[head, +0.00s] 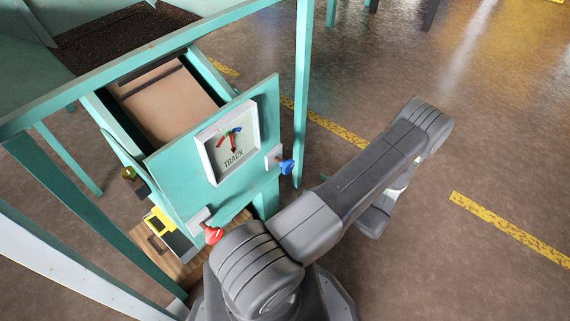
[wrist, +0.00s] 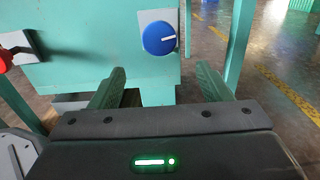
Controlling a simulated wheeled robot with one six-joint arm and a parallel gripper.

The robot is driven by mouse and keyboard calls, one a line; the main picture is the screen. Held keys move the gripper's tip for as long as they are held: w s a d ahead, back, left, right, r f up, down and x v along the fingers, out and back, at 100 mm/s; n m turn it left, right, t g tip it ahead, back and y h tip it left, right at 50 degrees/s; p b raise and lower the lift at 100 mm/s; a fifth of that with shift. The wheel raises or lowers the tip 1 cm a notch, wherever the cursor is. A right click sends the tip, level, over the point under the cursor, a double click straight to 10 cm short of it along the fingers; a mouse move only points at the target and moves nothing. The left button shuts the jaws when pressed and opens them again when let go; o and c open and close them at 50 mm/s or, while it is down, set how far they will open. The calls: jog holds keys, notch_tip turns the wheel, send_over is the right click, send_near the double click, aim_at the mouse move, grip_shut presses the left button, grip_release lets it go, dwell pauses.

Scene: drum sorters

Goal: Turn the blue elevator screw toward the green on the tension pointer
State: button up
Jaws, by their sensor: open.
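The blue elevator screw (head: 287,167) sits on a pale plate at the right edge of the teal panel. In the wrist view the blue screw (wrist: 157,39) is a round knob with a white line pointing right, nearly level. The tension gauge (head: 229,143) is a white-framed dial marked TRACK, with a coloured arc including red, green and blue; the pointer's exact reading is too small to tell. My gripper (wrist: 160,80) is open and empty. Its two green fingers stand apart below the blue screw in the picture, not touching it.
A red knob (head: 212,235) is at the panel's lower left and also shows in the wrist view (wrist: 5,61). A teal post (head: 301,95) stands right of the panel. A yellow-framed item (head: 158,222) is at lower left. Open floor (head: 480,130) lies to the right.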

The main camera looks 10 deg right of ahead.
aim_at(290, 169)
jog(key=b+x, duration=0.1)
jog(key=x, duration=1.2)
jog(key=shift+a, duration=0.1)
jog(key=shift+c, duration=0.2)
jog(key=c, duration=0.8)
jog(key=shift+c, duration=0.2)
jog(key=shift+f+b, duration=0.1)
jog(key=shift+b, duration=0.3)
